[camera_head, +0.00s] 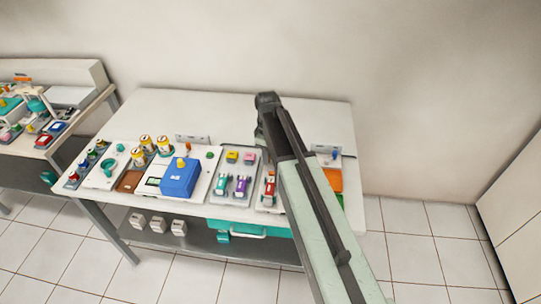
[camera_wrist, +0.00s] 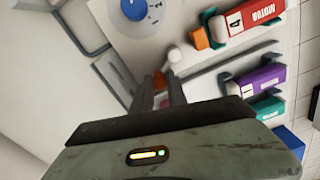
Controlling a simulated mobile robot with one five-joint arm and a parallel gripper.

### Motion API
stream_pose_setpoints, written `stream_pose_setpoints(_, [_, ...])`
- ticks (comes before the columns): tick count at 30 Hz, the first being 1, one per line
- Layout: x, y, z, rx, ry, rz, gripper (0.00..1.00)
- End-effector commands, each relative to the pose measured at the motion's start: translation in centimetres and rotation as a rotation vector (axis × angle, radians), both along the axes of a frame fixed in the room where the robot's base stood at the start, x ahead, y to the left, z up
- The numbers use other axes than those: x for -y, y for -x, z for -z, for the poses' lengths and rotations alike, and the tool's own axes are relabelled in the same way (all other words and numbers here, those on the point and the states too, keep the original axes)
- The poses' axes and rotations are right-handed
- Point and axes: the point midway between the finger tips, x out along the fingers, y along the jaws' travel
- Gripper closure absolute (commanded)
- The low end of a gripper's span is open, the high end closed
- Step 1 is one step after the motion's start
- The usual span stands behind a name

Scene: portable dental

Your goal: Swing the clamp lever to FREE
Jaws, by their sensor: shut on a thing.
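In the wrist view my gripper (camera_wrist: 161,82) has its two dark fingers around a small orange-red piece (camera_wrist: 160,80), perhaps the clamp lever. A white rounded knob (camera_wrist: 174,56) shows just past the fingertips. I cannot tell whether it belongs to the same part. No FREE marking can be read. A blue round dial (camera_wrist: 134,9) on a white plate lies beyond the fingers. In the head view my arm covers this part of the bench, and my gripper is hidden behind it.
A red motor block (camera_wrist: 250,18) with an orange end lies close right of the fingers. Purple (camera_wrist: 262,80) and teal (camera_wrist: 268,108) blocks lie farther right. In the head view a blue box (camera_head: 180,178) stands on the white bench (camera_head: 215,105), whose back is clear.

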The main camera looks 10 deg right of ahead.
Motion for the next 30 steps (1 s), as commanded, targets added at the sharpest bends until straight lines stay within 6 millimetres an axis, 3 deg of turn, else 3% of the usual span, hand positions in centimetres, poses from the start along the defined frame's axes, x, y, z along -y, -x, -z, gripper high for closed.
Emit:
stream_pose_setpoints(9, [-0.53,0.2,0.01,-0.001,-0.002,-0.114,1.0])
stream_pose_setpoints(25, [-0.62,0.27,0.02,-0.003,-0.003,-0.138,1.0])
stream_pose_setpoints(26, [-0.62,0.28,0.02,-0.003,-0.003,-0.138,0.79])
stream_pose_setpoints(27, [-0.62,0.28,0.02,-0.003,-0.003,-0.138,0.68])
stream_pose_setpoints(28, [-0.62,0.27,0.02,-0.003,-0.003,-0.137,0.6])
stream_pose_setpoints(30, [-0.59,0.26,0.02,-0.002,-0.002,-0.137,0.6])
